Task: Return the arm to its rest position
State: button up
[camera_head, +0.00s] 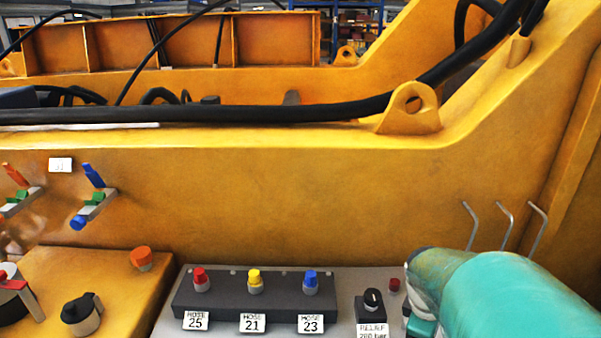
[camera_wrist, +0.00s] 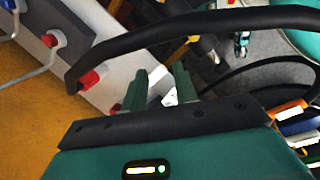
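My arm (camera_head: 500,295) is teal and enters the head view at the lower right, over the right end of the grey panel. My gripper's fingers are not clearly visible there. In the wrist view my gripper (camera_wrist: 160,84) shows two teal fingers standing apart, with no object seen held between them. The pale panel shows beyond the fingertips. A thick black hose (camera_wrist: 200,20) arcs across the wrist view above the fingers; I cannot tell whether it touches them.
A dark block (camera_head: 255,300) holds red, yellow and blue caps, labelled hose 25, 21 and 23. A black relief knob (camera_head: 372,300) is close to my arm. Three metal hooks (camera_head: 504,225) stick out from the yellow wall (camera_head: 300,190). Coloured levers (camera_head: 93,178) are at left.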

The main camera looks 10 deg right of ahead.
jog(key=s+a+r+m+t+y, duration=0.1)
jog(key=a+r+m, duration=0.3)
jog(key=a, duration=0.5)
jog(key=s+a+r+m+t+y, duration=0.2)
jog(key=a+r+m+t, duration=0.2)
jog(key=a+r, duration=0.4)
jog(key=shift+s+a+r+m, duration=0.2)
jog(key=shift+s+a+m, duration=0.15)
jog(key=shift+a, duration=0.45)
jog(key=shift+a, duration=0.1)
